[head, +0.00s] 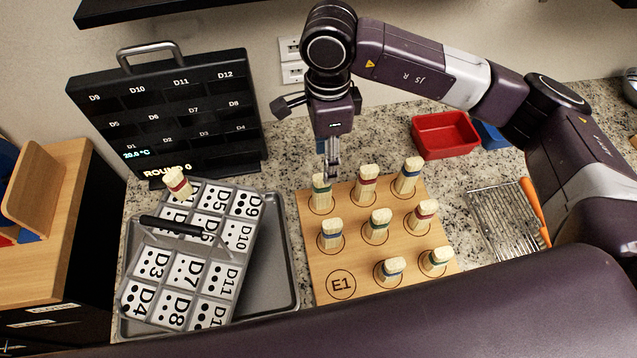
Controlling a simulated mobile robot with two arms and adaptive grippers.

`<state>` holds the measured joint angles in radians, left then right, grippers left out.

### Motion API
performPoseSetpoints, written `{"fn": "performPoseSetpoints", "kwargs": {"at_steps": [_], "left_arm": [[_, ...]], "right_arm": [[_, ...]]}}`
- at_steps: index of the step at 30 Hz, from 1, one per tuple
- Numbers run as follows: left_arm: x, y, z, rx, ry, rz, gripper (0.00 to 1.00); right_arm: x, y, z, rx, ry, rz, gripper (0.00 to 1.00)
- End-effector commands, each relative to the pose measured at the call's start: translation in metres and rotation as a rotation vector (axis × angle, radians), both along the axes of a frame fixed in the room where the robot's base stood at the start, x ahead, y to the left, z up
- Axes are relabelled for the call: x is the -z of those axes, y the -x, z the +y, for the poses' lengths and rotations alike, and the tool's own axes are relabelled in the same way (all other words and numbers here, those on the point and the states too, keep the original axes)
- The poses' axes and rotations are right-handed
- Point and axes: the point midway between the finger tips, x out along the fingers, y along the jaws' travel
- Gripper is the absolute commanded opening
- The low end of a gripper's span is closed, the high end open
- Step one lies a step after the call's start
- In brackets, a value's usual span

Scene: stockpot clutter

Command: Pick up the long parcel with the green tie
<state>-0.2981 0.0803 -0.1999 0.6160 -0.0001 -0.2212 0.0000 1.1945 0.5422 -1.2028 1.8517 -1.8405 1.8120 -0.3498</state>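Several pale, wrapped parcels with coloured ties stand upright on a wooden board (388,292) in the head view. Green ties show on the back-left parcel (320,192), the middle parcel (378,226) and the front-right parcel (437,259). The back-left one looks taller than the front-right one. My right gripper (332,172) points down at the top of the back-left parcel, its fingers close together. I cannot tell whether it touches or grips it. Other parcels on the board have red or blue ties. My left gripper is out of view.
A tilted rack with D-labelled slots (191,270) lies on a grey tray (285,277) at left, with a red-tied parcel (178,184) at its back corner. A black display panel (165,112) stands behind. A red bin (444,135) and wire rack (500,215) are at right.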

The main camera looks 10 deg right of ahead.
Motion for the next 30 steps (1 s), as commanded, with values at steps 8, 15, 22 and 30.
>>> {"fn": "performPoseSetpoints", "kwargs": {"at_steps": [8,15,22,30], "left_arm": [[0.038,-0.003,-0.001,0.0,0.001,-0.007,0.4],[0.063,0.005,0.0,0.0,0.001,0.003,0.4],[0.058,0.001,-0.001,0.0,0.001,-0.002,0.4],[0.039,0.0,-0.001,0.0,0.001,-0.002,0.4]], "right_arm": [[0.038,0.0,0.0,-0.001,0.0,0.0,0.45],[0.063,0.0,0.0,0.0,0.0,0.0,0.45],[0.077,0.001,0.0,0.0,0.0,0.004,0.45],[0.106,0.0,0.004,0.0,0.001,0.005,0.45]]}}
